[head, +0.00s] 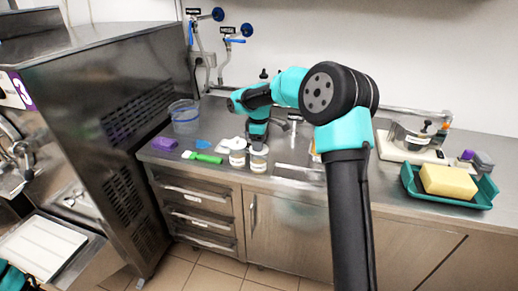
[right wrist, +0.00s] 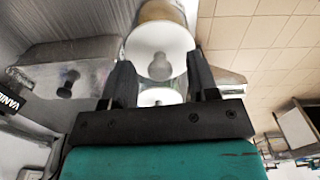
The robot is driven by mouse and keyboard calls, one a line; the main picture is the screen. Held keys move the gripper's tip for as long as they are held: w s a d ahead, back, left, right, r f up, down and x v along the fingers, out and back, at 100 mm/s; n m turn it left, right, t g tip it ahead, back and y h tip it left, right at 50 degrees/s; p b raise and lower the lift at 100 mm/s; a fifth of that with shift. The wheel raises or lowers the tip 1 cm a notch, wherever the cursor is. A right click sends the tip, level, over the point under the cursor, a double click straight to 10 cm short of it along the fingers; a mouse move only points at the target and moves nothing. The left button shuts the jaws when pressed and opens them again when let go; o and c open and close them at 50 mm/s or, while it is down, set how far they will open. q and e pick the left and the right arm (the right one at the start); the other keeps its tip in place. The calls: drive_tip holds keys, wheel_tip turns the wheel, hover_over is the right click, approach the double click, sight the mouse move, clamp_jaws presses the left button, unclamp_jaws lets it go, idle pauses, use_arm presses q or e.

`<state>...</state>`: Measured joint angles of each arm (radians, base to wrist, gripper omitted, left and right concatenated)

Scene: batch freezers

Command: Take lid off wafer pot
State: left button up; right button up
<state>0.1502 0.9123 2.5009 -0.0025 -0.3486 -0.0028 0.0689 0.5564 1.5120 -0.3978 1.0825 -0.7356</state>
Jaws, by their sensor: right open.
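Two small pots with pale tops stand side by side at the counter's front edge in the head view, a left pot (head: 237,158) and a right pot (head: 259,164). I cannot tell by a label which is the wafer pot. My right gripper (head: 258,146) is pointed down just above the right pot. In the right wrist view the open right gripper (right wrist: 158,75) has a white round top (right wrist: 160,97) between its fingers, and a tan pot with a white round face (right wrist: 160,52) lies beyond the fingertips. Contact is unclear. My left gripper is not in view.
A green-handled tool (head: 207,158), a purple block (head: 164,143) and a clear bucket (head: 185,117) are left of the pots. A teal tray (head: 482,200) with a yellow block (head: 448,181) is at far right.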

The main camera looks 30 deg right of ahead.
drive_tip(key=shift+c, duration=0.5)
drive_tip(key=c, duration=0.9)
drive_tip(key=shift+r, duration=0.15)
drive_tip(key=shift+r, duration=1.3)
drive_tip(key=shift+s+a+r, duration=0.25)
drive_tip(key=shift+s+r, duration=0.1)
drive_tip(key=shift+r, duration=0.1)
drive_tip(key=s+a+r, duration=0.1)
drive_tip(key=s+a, duration=0.7)
drive_tip(key=s, duration=0.5)
drive_tip(key=shift+r, duration=0.15)
